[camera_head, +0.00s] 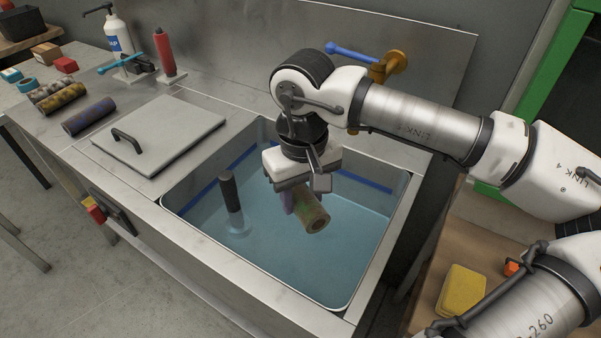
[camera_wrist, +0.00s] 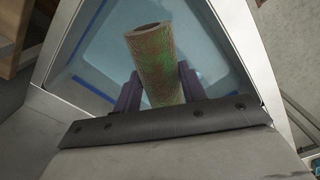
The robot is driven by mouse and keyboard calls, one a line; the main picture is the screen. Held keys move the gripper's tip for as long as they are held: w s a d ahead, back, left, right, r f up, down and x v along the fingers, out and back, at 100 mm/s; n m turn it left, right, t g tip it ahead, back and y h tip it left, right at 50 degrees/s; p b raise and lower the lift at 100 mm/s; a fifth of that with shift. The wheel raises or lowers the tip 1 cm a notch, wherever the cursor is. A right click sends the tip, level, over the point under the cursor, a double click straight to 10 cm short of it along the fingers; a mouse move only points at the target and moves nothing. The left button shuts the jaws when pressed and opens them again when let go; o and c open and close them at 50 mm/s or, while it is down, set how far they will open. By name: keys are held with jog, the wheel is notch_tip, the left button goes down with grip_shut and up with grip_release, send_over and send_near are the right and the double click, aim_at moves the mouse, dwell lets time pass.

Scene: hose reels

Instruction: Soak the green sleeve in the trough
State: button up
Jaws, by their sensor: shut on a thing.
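The trough (camera_head: 345,296) is a steel basin with blue water in it and a dark blue line along its inner walls. My gripper (camera_head: 300,205) is over the trough, with its fingers pointing down. It is shut on the green sleeve (camera_head: 313,219), a hollow tube mottled green and brown. In the wrist view the sleeve (camera_wrist: 158,65) sits between the two purple fingers (camera_wrist: 156,90), with its open end facing away from my wrist. I cannot tell whether the lower part of the sleeve touches the water.
A black-handled tool (camera_head: 229,190) stands in the water at the trough's left. A steel lid (camera_head: 160,135) lies on the counter. More sleeves (camera_head: 89,116), a white pump bottle (camera_head: 118,35) and a red bottle (camera_head: 165,52) are at the left. A brass tap (camera_head: 388,65) is behind the trough.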

jog(key=shift+s+f+b, duration=0.1)
jog(key=shift+f+b, duration=0.55)
jog(key=shift+f, duration=0.25)
notch_tip(320, 180, down, 22)
jog(key=b, duration=1.9)
jog(key=shift+a+f, duration=0.1)
jog(key=shift+w+a+b, duration=0.2)
jog(key=shift+w+b, duration=0.1)
jog(key=shift+b, duration=0.1)
jog(key=shift+s+d, duration=0.1)
jog(key=shift+d, duration=0.05)
jog(key=shift+s+d, duration=0.15)
jog(key=shift+b, duration=0.35)
